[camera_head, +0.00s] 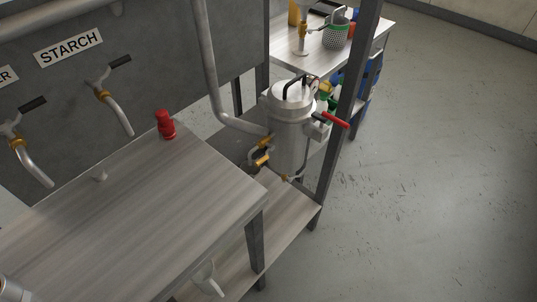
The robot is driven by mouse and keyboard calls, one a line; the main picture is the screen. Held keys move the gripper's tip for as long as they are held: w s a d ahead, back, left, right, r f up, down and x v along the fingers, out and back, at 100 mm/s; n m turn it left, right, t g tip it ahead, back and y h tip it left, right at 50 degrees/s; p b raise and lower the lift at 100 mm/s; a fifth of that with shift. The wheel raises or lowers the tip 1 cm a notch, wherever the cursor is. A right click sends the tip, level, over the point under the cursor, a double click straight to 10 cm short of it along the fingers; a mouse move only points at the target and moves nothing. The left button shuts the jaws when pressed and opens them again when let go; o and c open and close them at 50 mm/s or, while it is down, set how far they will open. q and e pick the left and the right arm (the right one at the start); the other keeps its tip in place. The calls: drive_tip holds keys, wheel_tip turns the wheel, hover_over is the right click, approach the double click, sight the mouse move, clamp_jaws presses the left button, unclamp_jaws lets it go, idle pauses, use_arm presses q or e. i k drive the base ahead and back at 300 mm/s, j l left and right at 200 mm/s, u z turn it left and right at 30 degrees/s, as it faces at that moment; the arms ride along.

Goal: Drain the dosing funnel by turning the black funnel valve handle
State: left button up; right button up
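On the far bench, a pale upright fitting (302,43) with a brass-coloured valve part stands near the left end. Two wall taps on the grey panel have black handles: one under the STARCH sign (120,61) and one further left (33,103). Neither of my grippers is in view.
A lidded metal vessel (290,125) with a red lever (335,120) stands beside a dark post (345,110). Open floor (430,180) lies to the right.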

sight(310, 31)
drive_tip(key=u, duration=0.45)
drive_tip(key=i+l+u, duration=0.1)
drive_tip(key=l+u, duration=0.2)
drive_tip(key=u, duration=0.2)
drive_tip(key=l+u, duration=0.35)
drive_tip(key=u, duration=0.15)
drive_tip(key=l+u, duration=0.3)
drive_tip(key=u, duration=0.15)
drive_tip(key=k+l+u, duration=0.15)
drive_tip(key=l+u, duration=0.15)
drive_tip(key=u, duration=0.2)
